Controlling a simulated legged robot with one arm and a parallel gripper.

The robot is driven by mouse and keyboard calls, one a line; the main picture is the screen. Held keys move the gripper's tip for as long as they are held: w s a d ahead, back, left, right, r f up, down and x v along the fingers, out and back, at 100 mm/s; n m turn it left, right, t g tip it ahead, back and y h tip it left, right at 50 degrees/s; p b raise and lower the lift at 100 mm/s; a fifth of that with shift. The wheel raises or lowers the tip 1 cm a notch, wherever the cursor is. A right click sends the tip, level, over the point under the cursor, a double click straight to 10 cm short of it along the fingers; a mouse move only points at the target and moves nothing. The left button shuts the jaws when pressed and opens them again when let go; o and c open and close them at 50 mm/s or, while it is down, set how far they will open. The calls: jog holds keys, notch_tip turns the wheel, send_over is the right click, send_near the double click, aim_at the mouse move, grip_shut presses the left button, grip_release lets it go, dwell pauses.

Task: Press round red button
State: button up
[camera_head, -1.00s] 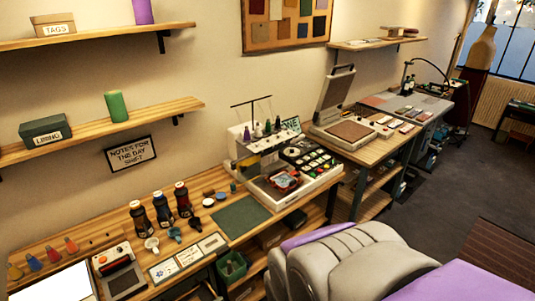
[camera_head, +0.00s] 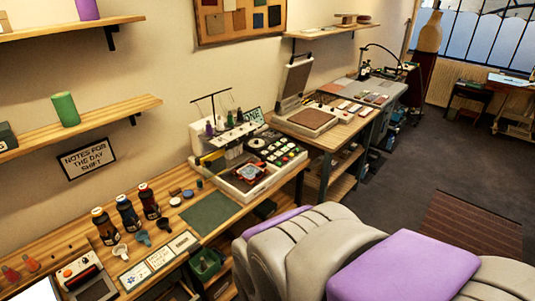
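I cannot single out a round red button for certain at this size. An embroidery machine (camera_head: 208,147) stands on the wooden bench, with a panel of several small round coloured buttons (camera_head: 277,149) on its right side. Some of them look reddish, but they are too small to tell apart. A small device (camera_head: 84,274) at the lower left has an orange-red part on top. My grey and purple body parts fill the lower right. My gripper's fingers do not show.
Shelves (camera_head: 85,128) hang on the wall.

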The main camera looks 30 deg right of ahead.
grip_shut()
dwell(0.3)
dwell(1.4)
